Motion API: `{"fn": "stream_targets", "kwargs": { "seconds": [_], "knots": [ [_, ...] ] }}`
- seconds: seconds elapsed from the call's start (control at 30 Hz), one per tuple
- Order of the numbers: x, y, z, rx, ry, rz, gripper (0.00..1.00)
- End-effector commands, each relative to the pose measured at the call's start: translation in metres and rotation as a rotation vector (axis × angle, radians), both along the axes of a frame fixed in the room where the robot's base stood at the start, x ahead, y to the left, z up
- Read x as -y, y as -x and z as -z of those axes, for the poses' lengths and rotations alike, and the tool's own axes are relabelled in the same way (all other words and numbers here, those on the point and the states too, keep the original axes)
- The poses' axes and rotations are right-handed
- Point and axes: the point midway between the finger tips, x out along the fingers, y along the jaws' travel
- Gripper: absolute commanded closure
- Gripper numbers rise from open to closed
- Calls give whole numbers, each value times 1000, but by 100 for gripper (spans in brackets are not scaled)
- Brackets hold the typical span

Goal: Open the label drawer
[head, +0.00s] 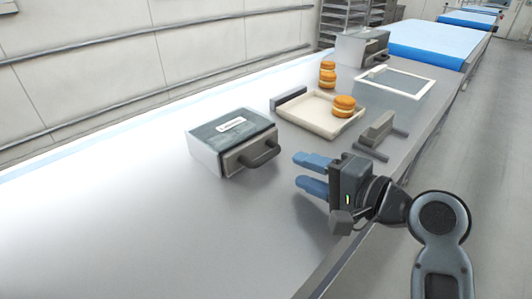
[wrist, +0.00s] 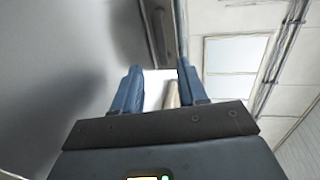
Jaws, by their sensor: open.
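The label drawer (head: 248,150) is the grey front with a dark bar handle (head: 260,154) on a small white box (head: 204,157). The box stands on the steel counter and has a dark glassy top with a white label. The drawer front sits close against the box, so it looks shut. My gripper (head: 299,171) is open and empty, its blue fingers pointing left toward the handle. It is to the right of the handle and apart from it. In the wrist view my gripper (wrist: 158,72) shows spread fingers; I cannot clearly identify what lies beyond them.
A cream tray (head: 298,118) with a filled round (head: 344,106) lies behind my gripper. A grey block with bars (head: 377,130) stands nearby at right. Stacked rounds (head: 327,75) and a white frame (head: 428,82) are farther back. The counter's front left (head: 130,225) is clear.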

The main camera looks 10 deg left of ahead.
Motion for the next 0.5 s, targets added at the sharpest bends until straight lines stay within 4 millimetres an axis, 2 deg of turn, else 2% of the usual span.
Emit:
{"fn": "stream_targets", "kwargs": {
  "seconds": [0.17,0.5],
  "knots": [
    [-6,-5,1,-1,-1,-1,58],
    [-46,-34,11,-2,-3,-2,58]
  ]
}}
